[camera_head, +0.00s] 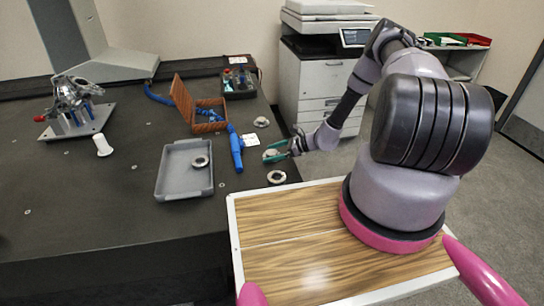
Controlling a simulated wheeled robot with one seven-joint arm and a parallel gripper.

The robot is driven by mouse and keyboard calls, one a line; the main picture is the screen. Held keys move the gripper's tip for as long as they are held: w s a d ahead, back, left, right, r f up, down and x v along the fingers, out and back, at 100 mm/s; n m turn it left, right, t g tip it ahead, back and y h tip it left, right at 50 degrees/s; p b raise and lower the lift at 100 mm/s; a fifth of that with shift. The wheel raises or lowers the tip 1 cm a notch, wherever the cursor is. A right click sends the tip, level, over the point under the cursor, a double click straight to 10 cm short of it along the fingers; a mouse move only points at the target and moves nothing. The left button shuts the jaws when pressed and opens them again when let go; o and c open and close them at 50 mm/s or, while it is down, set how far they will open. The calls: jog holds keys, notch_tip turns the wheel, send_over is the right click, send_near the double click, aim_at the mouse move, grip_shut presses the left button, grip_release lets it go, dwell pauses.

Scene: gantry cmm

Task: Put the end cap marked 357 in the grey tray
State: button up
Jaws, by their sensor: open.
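The grey tray (172,184) lies on the dark table. A round metallic end cap (200,161) lies inside it, toward its upper right. Another ring-shaped cap (276,177) lies on the table near the right edge, and a third cap (262,122) lies further back. No number can be read on any of them, so I cannot tell which is 357. My gripper (273,154) has green fingers and is open at the table's right edge, just above the near cap in the picture. A small pale shape shows between the fingers; I cannot tell what it is.
A blue tool (235,150) lies between the tray and my gripper. An open brown box (210,115) stands behind it. A white cylinder (103,146) and a metal part on a plate (78,122) stand at left. The table's front left is clear.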

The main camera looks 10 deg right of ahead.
jog(key=shift+s, duration=0.1)
jog(key=c, duration=1.6)
jog(key=shift+d, duration=0.1)
